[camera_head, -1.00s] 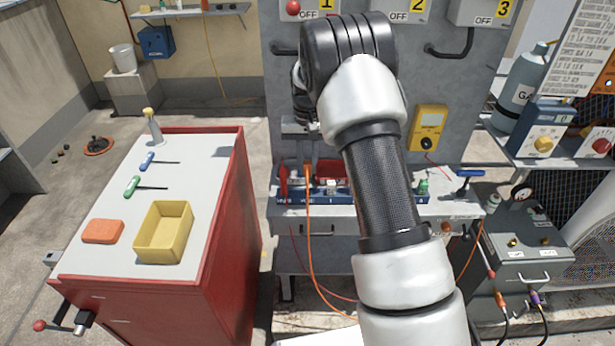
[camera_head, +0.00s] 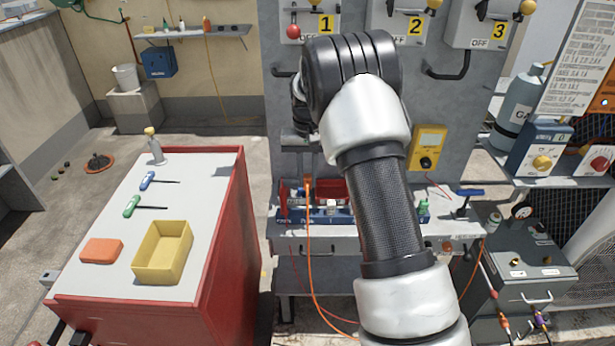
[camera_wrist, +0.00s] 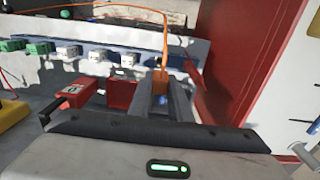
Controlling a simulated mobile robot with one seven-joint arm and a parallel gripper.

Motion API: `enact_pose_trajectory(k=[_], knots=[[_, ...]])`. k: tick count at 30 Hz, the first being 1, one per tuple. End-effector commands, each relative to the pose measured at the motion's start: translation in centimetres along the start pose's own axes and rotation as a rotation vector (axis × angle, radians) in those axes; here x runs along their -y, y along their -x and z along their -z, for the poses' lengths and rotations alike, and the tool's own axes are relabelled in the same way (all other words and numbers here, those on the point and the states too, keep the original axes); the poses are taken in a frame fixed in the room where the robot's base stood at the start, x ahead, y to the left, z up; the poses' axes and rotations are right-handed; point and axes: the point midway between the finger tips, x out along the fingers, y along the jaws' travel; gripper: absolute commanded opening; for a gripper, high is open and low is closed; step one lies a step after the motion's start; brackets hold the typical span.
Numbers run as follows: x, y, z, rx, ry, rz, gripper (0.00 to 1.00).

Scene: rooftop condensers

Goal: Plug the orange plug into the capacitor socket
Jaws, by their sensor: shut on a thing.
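My gripper (camera_wrist: 163,98) is shut on the orange plug (camera_wrist: 161,78); an orange cable runs from the plug. The plug (camera_head: 307,183) also shows in the head view, above the left part of the blue socket strip (camera_head: 334,216). In the wrist view, the strip carries a row of green and white sockets (camera_wrist: 68,52) to the left of the plug. Its labels are too small to read, so I cannot tell which socket is the capacitor one. Whether the plug touches a socket is hidden by my fingers.
Red blocks (camera_wrist: 121,93) sit close left of my fingers in the wrist view. A red cart (camera_head: 226,235) stands to the left, bearing a yellow bin (camera_head: 162,252), an orange block (camera_head: 101,250) and screwdrivers. A yellow meter (camera_head: 427,147) hangs on the grey panel.

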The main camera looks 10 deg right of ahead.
Motion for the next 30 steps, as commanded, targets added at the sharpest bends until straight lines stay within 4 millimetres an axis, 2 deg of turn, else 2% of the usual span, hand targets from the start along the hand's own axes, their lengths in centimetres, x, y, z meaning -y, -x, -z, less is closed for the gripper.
enact_pose_trajectory(k=[16,30], knots=[[0.0,0.2,0.0,0.0,0.0,0.0,0.0],[0.0,3.0,0.0,0.0,0.0,0.0,0.0]])
